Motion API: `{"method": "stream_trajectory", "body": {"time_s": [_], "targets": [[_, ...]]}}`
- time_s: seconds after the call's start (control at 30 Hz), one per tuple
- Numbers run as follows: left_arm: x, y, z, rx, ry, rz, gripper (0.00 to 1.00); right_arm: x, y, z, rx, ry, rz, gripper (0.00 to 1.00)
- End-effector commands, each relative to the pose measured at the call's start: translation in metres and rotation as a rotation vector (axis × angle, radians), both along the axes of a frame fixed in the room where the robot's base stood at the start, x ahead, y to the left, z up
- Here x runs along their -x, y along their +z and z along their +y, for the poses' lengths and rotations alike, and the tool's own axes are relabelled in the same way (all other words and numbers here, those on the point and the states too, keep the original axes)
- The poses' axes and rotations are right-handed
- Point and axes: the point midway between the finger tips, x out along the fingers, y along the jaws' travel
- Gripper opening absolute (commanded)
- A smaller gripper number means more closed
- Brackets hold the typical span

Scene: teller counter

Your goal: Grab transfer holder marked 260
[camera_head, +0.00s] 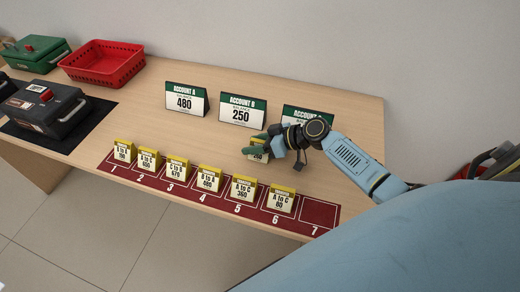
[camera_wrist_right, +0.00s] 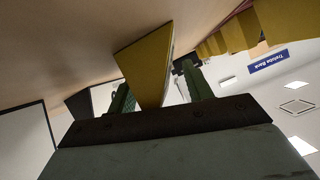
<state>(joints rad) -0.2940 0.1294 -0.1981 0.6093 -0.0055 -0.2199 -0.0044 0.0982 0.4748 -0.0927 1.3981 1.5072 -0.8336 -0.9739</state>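A yellow-topped transfer holder (camera_head: 257,156) stands apart from the row, in front of the Account B sign. Its lower label seems to read 260, but my fingers hide part of it. My right gripper (camera_head: 265,142) is at this holder from above and the right. In the right wrist view the yellow holder (camera_wrist_right: 147,65) lies between the two fingers of my right gripper (camera_wrist_right: 158,95). A gap shows between the holder and the right-hand finger, and the left-hand finger is partly behind the holder. My left gripper is not in view.
Several yellow holders, such as the one marked 360 (camera_head: 243,189), stand on a red numbered mat (camera_head: 208,197); slot 7 (camera_head: 318,213) is bare. Account signs (camera_head: 241,113) stand behind. A red basket (camera_head: 103,64), a green box (camera_head: 35,54) and a black box (camera_head: 45,108) are left.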

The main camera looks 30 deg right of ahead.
Motion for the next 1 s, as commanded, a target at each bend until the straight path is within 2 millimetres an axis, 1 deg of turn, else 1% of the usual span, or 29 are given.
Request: {"method": "stream_trajectory", "body": {"time_s": [0.03,0.3,0.33,0.57,0.67,0.83,1.0], "targets": [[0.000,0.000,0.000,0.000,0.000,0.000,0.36,0.000,0.000,0.000,0.000,0.000,0.000,0.43],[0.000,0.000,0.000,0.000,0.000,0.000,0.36,0.000,0.000,0.000,0.000,0.000,0.000,0.08],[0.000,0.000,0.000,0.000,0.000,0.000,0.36,0.000,0.000,0.000,0.000,0.000,0.000,0.05],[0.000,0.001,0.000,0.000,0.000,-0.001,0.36,0.000,0.002,0.000,-0.001,0.000,-0.001,0.05],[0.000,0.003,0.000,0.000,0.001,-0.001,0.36,0.000,0.011,-0.001,0.001,0.001,-0.002,0.05],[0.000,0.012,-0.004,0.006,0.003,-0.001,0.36,0.000,0.044,-0.001,0.003,0.003,-0.004,0.05],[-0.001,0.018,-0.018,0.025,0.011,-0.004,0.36,0.001,0.077,0.000,0.002,0.003,-0.002,0.05]]}}
